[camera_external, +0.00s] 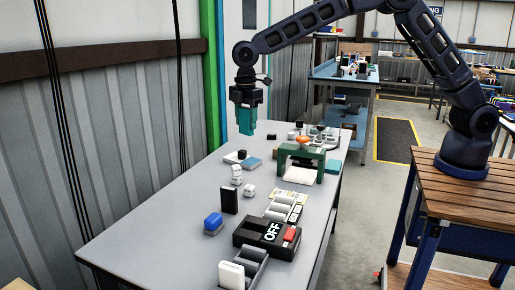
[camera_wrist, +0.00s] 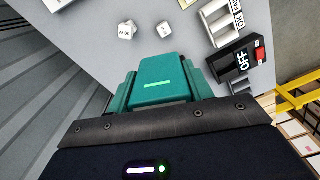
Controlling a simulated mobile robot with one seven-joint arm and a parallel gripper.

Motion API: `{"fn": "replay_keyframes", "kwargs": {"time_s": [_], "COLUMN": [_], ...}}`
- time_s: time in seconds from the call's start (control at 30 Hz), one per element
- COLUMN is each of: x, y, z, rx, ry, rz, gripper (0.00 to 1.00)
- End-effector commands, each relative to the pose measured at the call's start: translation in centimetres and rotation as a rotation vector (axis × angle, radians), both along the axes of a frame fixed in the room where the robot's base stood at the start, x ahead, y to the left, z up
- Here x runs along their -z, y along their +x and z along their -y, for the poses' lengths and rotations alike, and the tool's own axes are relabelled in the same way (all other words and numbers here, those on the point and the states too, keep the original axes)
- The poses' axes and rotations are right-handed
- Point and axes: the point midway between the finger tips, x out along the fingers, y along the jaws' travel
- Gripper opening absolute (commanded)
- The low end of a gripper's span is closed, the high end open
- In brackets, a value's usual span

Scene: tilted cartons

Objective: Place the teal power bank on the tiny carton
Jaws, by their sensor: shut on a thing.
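My gripper (camera_external: 247,112) is raised above the far left part of the grey table and points down. It is shut on the teal power bank (camera_external: 246,127), held clear of the tabletop. In the wrist view the power bank (camera_wrist: 162,72) sits between the two teal fingers, with a light green strip on its face. Two small white boxes stand on the table below (camera_external: 237,170) (camera_external: 248,190); they also show in the wrist view (camera_wrist: 126,30) (camera_wrist: 164,29). I cannot tell which thing is the tiny carton.
A green stand (camera_external: 301,158) with an orange item is right of my gripper. A black box marked OFF (camera_external: 268,237), a black upright block (camera_external: 229,200) and a blue-topped block (camera_external: 212,222) stand nearer the camera. The table's left side (camera_external: 165,210) is bare.

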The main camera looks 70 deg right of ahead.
Motion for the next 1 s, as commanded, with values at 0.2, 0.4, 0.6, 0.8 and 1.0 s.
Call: {"fn": "replay_keyframes", "kwargs": {"time_s": [0.2,0.4,0.6,0.8,1.0], "x": [-0.7,-1.2,-1.7,-1.9,-1.9], "y": [1.5,1.7,0.9,-0.3,-1.0], "z": [9.9,18.5,26.6,32.5,35.2], "rx": [0.11,0.208,0.302,0.373,0.405], "ry": [0.0,-0.001,-0.002,-0.002,-0.003], "rz": [0.001,0.0,0.002,0.0,0.001], "gripper": [0.23,0.23,0.23,0.23,0.23]}}
